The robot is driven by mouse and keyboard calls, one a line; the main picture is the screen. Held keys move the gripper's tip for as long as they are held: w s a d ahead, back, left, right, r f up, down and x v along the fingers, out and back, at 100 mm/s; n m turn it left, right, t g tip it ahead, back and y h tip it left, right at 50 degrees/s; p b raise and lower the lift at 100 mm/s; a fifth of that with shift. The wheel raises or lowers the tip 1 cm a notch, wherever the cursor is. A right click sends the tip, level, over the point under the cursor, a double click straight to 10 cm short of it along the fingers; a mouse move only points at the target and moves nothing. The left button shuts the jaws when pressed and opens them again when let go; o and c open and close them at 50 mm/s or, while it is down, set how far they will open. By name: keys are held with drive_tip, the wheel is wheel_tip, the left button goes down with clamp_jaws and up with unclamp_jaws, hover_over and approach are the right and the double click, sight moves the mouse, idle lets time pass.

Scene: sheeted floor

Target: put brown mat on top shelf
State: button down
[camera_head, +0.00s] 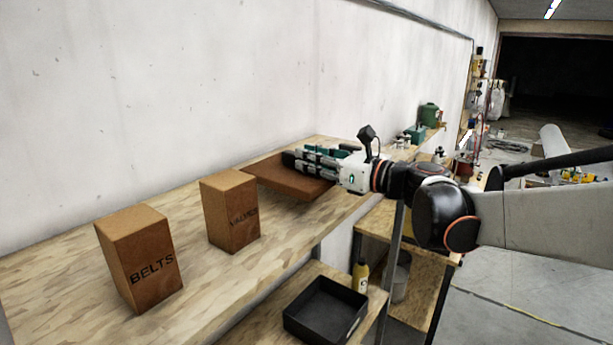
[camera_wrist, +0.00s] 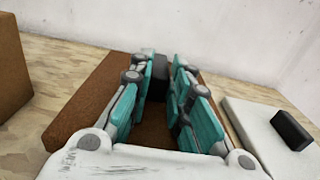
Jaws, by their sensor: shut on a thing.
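The brown mat (camera_head: 265,174) is a flat, thick slab at the top shelf (camera_head: 75,255), behind the box marked VALVES. Its near edge has a shadow under it; I cannot tell whether it rests on the boards or hangs just above them. My gripper (camera_head: 292,158) reaches in from the right over the mat. In the wrist view the mat (camera_wrist: 92,98) lies below my gripper (camera_wrist: 162,75), whose fingers close on a black block (camera_wrist: 160,66) that looks like the mat's handle. The fingers hide part of the mat.
A BELTS box (camera_head: 137,258) and a VALVES box (camera_head: 230,210) stand on the shelf to the left. A white slab (camera_wrist: 255,125) with a black block lies right of the mat in the wrist view. A black tray (camera_head: 325,310) sits lower. The wall stands behind.

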sight(312, 176)
drive_tip(key=shift+f, duration=2.1)
drive_tip(key=shift+f, duration=0.15)
drive_tip(key=c, duration=1.5)
unclamp_jaws()
drive_tip(key=b+v, duration=0.1)
drive_tip(key=v, duration=1.1)
